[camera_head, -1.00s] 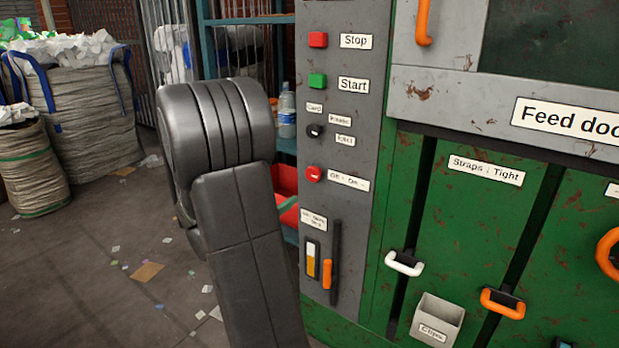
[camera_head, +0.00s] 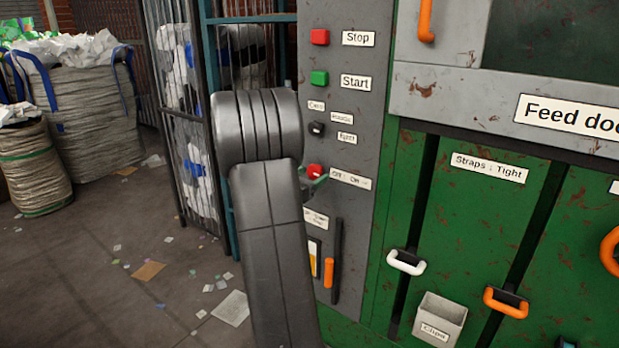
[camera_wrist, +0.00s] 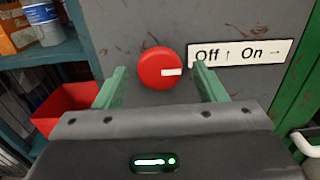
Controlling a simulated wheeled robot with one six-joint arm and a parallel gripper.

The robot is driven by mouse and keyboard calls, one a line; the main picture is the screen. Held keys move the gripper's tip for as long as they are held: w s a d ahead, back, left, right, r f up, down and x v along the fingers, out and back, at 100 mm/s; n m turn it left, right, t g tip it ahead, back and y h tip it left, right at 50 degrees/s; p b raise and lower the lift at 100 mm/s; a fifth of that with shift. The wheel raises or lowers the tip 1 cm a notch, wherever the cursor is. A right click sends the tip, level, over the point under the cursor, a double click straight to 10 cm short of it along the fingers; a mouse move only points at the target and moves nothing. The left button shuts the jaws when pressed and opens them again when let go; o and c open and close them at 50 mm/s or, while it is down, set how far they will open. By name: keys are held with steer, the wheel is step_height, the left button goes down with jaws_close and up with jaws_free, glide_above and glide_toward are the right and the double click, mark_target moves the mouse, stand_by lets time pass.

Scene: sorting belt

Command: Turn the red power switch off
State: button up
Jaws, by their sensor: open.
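The red power switch (camera_wrist: 158,66) is a round knob on the grey panel, with a white mark pointing right. The label (camera_wrist: 242,52) beside it reads Off with an up arrow and On with a right arrow, so the mark points to On. My gripper (camera_wrist: 159,73) is open, with one green finger on each side of the knob. I cannot tell whether the fingers touch it. In the head view the switch (camera_head: 315,171) shows just right of my arm, and part of a green finger (camera_head: 319,184) shows just below it.
The panel also holds a red Stop button (camera_head: 320,37), a green Start button (camera_head: 320,78), a small black knob (camera_head: 317,129) and an orange-handled slider (camera_head: 329,272). A blue shelf with a red bin (camera_wrist: 64,108) stands left of the panel.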

steer(key=c, duration=1)
steer(key=n+b, duration=0.1)
steer(key=n, duration=0.3)
steer(key=n+p, duration=0.1)
steer(key=n, duration=0.4)
steer(key=shift+s, duration=0.1)
steer(key=n+p, duration=0.1)
steer(key=n, duration=0.3)
steer(key=shift+d+r+n+p, duration=0.1)
steer(key=shift+r+n+p, duration=0.05)
steer(key=shift+n+p, duration=1.25)
steer(key=shift+n, duration=1.1)
